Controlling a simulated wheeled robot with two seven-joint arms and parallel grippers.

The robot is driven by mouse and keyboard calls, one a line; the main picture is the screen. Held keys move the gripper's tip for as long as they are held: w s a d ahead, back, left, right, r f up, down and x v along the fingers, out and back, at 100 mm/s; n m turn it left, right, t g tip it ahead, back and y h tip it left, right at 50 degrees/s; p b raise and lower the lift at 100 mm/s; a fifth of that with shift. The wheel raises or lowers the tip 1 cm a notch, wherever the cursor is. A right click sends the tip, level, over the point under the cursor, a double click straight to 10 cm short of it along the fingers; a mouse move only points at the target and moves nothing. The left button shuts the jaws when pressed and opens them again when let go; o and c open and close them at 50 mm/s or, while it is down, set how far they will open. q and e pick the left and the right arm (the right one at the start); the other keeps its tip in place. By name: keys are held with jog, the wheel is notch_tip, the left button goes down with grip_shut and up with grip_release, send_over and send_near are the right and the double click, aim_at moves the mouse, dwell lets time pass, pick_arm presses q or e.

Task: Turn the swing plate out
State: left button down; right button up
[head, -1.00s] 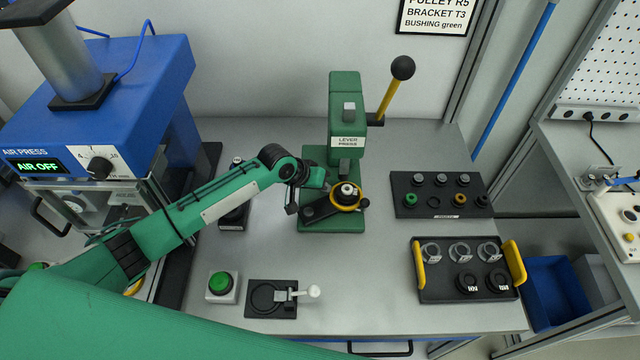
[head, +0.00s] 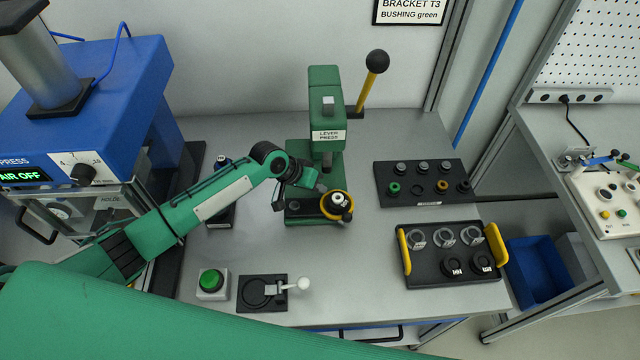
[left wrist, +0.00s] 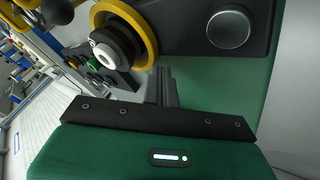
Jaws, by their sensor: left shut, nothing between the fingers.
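The swing plate (head: 309,208) is a dark arm on the green base of the lever press (head: 326,110). Its round silver pivot is at its left end, and a yellow ring (head: 324,212) with a black part and pale hub (head: 338,199) is at its right end. The ring end sits toward the front of the press ram. My left gripper (head: 318,188) is shut and empty, just behind the plate. In the left wrist view its fingers (left wrist: 165,78) reach to the edge of the plate (left wrist: 190,25); I cannot tell if they touch. My right gripper is not in view.
The press lever (head: 366,85) stands up at the right. A black parts board (head: 410,199) and a yellow-handled tray (head: 425,278) lie to the right. A green button (head: 211,281) and a small fixture (head: 250,303) are in front. The blue air press (head: 100,85) is at left.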

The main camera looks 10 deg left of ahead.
aim_at(327, 212)
pick_arm(q)
jog(key=shift+s+d+m+g+h+b, duration=0.15)
jog(key=shift+s+d+m+g+b, duration=0.15)
jog(key=shift+m, duration=0.3)
jog(key=shift+s+d+m+g+h+b, duration=0.2)
jog(key=shift+s+m+g, duration=0.2)
jog(key=shift+m, duration=0.2)
jog(key=shift+s+d+f+m+g+b, duration=0.1)
jog(key=shift+s+d+m+g+b, duration=0.2)
jog(key=shift+m, duration=0.2)
jog(key=shift+s+d+m+g+b, duration=0.1)
jog(key=shift+s+m+g+b, duration=0.15)
jog(key=shift+m+g, duration=0.2)
jog(key=shift+s+d+m+g+b, duration=0.15)
jog(key=shift+s+m+g+b, duration=0.3)
jog(key=shift+m, duration=0.5)
jog(key=shift+s+m+g, duration=0.4)
jog(key=shift+m, duration=0.1)
jog(key=shift+s+d, duration=0.15)
jog(key=shift+s, duration=0.7)
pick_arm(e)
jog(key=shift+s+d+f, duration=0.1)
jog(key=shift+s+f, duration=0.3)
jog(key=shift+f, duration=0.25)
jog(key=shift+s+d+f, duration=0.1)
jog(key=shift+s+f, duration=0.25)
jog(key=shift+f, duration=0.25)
pick_arm(q)
jog(key=shift+s+p, duration=0.2)
jog(key=shift+p, duration=0.15)
